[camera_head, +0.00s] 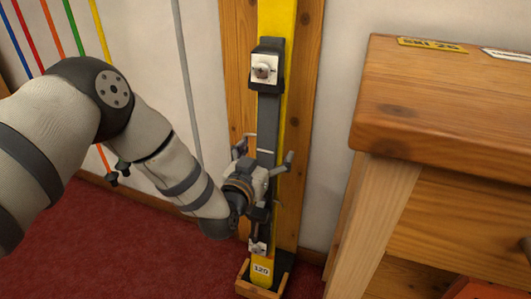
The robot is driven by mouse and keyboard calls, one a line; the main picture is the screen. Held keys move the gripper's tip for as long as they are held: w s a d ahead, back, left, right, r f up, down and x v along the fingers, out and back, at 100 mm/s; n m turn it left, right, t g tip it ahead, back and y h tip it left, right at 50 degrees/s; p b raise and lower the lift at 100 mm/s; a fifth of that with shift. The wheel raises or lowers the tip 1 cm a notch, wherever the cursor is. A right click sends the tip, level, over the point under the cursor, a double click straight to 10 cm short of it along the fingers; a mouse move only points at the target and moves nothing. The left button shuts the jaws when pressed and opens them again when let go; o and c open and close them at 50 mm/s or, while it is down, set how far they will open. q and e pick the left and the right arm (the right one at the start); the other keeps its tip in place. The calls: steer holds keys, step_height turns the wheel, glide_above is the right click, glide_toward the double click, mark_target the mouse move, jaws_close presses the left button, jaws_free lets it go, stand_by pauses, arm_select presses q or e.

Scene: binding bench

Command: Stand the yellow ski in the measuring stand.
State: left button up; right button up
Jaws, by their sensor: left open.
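The yellow ski (277,18) stands upright against the wooden board of the measuring stand (309,90). A dark stripe and black binding parts run along its face, and a white "120" label is near its lower end. That lower end is inside the small wooden box foot (243,289) of the stand. My left gripper (264,153) is open in front of the ski's lower half, with one finger at each side of it. Whether the fingers touch the ski cannot be told. The ski's top is out of frame. My right gripper is not in view.
A wooden bench (450,100) with a yellow label on top fills the right side, close to the stand. Several coloured poles and a grey pole (186,80) are along the white wall at left. The red carpet (110,250) is clear at lower left.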

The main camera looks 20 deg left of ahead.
arm_select(q)
steer(key=shift+s, duration=0.1)
steer(key=shift+s+r+p, duration=0.15)
steer(key=shift+s+p, duration=0.25)
steer(key=shift+p, duration=0.05)
steer(key=s+p, duration=0.7)
steer(key=s, duration=0.5)
steer(key=shift+a, duration=0.15)
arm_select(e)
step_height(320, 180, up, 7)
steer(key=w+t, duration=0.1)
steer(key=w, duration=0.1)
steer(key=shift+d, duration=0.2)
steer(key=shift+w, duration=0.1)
